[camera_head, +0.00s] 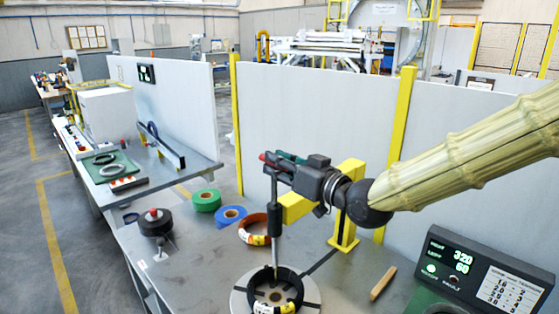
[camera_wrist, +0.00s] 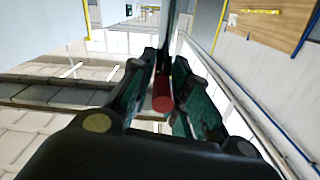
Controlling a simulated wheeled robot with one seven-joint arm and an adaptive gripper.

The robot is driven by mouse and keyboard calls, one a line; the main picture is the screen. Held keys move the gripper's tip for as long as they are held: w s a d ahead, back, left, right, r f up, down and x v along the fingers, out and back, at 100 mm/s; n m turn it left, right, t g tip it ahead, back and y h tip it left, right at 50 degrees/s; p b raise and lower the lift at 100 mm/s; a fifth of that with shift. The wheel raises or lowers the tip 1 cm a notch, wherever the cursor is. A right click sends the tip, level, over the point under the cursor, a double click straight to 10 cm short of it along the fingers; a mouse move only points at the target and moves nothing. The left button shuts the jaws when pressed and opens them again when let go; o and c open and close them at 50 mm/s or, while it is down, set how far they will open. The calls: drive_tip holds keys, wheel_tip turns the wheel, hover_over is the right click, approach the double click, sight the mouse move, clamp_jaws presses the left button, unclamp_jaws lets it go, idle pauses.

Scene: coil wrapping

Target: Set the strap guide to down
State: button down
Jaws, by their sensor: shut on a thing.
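The strap guide has a yellow post (camera_head: 345,215) with a side arm, and an upright rod with a dark sleeve (camera_head: 274,219). The rod's lower end is in the opening of a black coil (camera_head: 290,301). My gripper (camera_head: 284,160) is at the top of the rod. Its fingers are shut on a red-ended handle (camera_head: 264,157), which projects to the left. In the wrist view, the red handle end (camera_wrist: 163,97) lies between the dark green finger pads. The handle's join to the rod is partly hidden by the fingers.
The coil sits on a round slotted plate (camera_head: 237,302). An orange coil (camera_head: 252,232), blue roll (camera_head: 230,217), green roll (camera_head: 206,200) and black roll (camera_head: 156,223) lie to the left. A wooden stick (camera_head: 383,283) and display box (camera_head: 480,278) are to the right.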

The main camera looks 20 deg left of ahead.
sight(276, 182)
wheel_tip(276, 182, down, 5)
drive_tip(key=shift+a+r+b, duration=0.1)
drive_tip(key=shift+b, duration=1.15)
drive_tip(key=shift+r, duration=0.1)
drive_tip(key=c, duration=1.5)
unclamp_jaws()
drive_tip(key=shift+o, duration=0.4)
drive_tip(key=shift+s, duration=0.2)
drive_tip(key=shift+w, duration=0.1)
drive_tip(key=v, duration=1.2)
drive_tip(key=shift+r, duration=0.1)
